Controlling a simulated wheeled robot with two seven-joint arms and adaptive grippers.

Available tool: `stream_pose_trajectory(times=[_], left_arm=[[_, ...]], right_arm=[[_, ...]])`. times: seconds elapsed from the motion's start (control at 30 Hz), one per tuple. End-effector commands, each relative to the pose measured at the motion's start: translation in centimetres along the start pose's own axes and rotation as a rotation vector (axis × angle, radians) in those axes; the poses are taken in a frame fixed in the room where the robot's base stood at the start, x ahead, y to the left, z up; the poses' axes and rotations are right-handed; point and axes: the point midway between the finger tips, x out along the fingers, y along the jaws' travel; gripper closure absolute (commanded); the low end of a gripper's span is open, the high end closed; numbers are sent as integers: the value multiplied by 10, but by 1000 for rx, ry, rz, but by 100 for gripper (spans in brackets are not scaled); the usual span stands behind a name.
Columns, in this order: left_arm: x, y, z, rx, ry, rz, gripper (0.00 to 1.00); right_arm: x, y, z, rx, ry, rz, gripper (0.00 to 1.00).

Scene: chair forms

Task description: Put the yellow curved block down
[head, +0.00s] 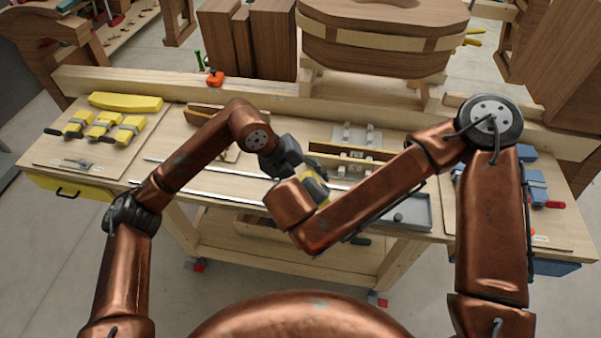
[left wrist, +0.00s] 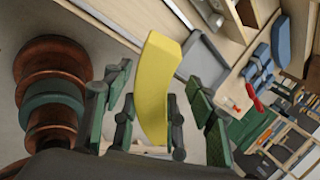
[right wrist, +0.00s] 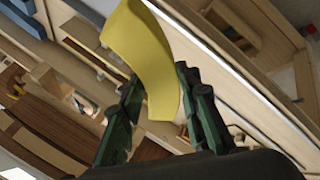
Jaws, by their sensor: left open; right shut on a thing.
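The yellow curved block (right wrist: 145,55) is between the fingers of my right gripper (right wrist: 158,110), which is shut on it, above the bench. In the left wrist view the block (left wrist: 158,75) stands between the spread fingers of my left gripper (left wrist: 162,125), which is open. In the head view the two grippers meet near the bench's middle, and little of the held block shows between them. A second yellow curved block (head: 125,102) lies on the bench at the far left.
Several yellow clamps (head: 103,125) lie at the bench's left. A grey tray (head: 424,213) is at the front right, with blue clamps (head: 535,180) beyond it. Metal bars (head: 225,170) lie along the bench, and wooden chair forms (head: 385,45) stand behind it.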

Motion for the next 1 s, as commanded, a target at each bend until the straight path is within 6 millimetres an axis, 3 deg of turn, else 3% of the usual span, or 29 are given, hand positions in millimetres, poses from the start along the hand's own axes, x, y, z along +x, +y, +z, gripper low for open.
stream_pose_trajectory(times=[0.2, 0.53, 1.0], left_arm=[[18, 0, 0, 1, 1, 1, 48], [20, 0, 0, 1, 0, 0, 49], [20, -1, 0, 2, 0, -3, 81]], right_arm=[[0, 0, 0, 0, 1, 0, 100], [0, 0, 0, 0, 1, 0, 100], [-1, -1, 0, -1, 2, -3, 100]])
